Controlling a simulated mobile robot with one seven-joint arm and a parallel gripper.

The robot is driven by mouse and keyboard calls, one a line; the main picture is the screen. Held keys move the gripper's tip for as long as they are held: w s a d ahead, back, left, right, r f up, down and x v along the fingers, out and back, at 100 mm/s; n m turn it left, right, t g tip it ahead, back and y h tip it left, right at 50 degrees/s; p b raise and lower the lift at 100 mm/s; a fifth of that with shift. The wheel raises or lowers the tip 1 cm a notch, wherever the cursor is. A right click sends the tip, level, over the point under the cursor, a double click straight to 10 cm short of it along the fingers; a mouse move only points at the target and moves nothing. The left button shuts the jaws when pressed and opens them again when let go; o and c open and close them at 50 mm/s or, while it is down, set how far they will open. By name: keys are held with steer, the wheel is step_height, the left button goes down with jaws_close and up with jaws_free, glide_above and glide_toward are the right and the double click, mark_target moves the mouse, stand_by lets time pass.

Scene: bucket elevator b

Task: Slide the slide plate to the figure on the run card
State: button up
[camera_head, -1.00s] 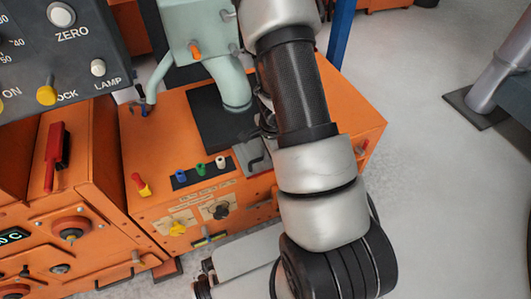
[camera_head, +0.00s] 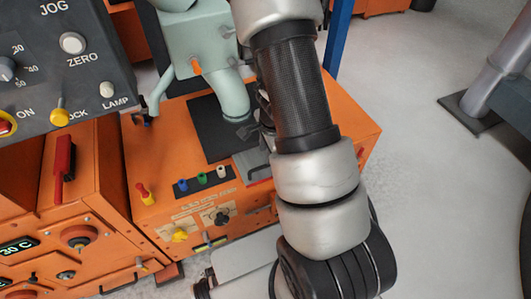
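My arm hangs down the middle of the view and covers the right part of the orange machine (camera_head: 325,122). Only a dark sliver of what looks like my gripper (camera_head: 262,112) shows at the arm's left edge; its fingertips are hidden. A grey plate (camera_head: 250,165) with a reddish front edge lies at the machine's front edge, partly behind my arm. It may be the slide plate; I cannot tell whether my gripper touches it. Pale labels (camera_head: 190,209) are on the machine near its front; their print is too small to read, and I cannot identify the run card.
A pale green spout (camera_head: 230,95) comes down onto a black patch (camera_head: 205,128) on the machine top. A dark control panel (camera_head: 55,85) is at upper left. Blue, green and white knobs (camera_head: 202,178) and a red-yellow lever (camera_head: 144,193) are near the front. Grey floor is open at right.

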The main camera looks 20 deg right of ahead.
step_height(320, 180, up, 9)
steer(key=s+p, duration=0.1)
steer(key=p, duration=0.3)
steer(key=shift+s, duration=0.4)
steer(key=s+a+r+n+t+y, duration=0.15)
steer(key=a+r+n, duration=0.35)
steer(key=r, duration=0.5)
steer(key=a+r+n+t+y, duration=0.1)
steer(key=a+r+n+y, duration=0.1)
steer(key=a+r+n, duration=0.5)
steer(key=s+d+r+n+h, duration=0.25)
steer(key=s+r+n, duration=0.35)
steer(key=s+r, duration=0.65)
step_height(320, 180, up, 16)
steer(key=h+p, duration=0.1)
steer(key=p, duration=1.3)
steer(key=shift+f+t, duration=0.25)
steer(key=shift+t, duration=0.2)
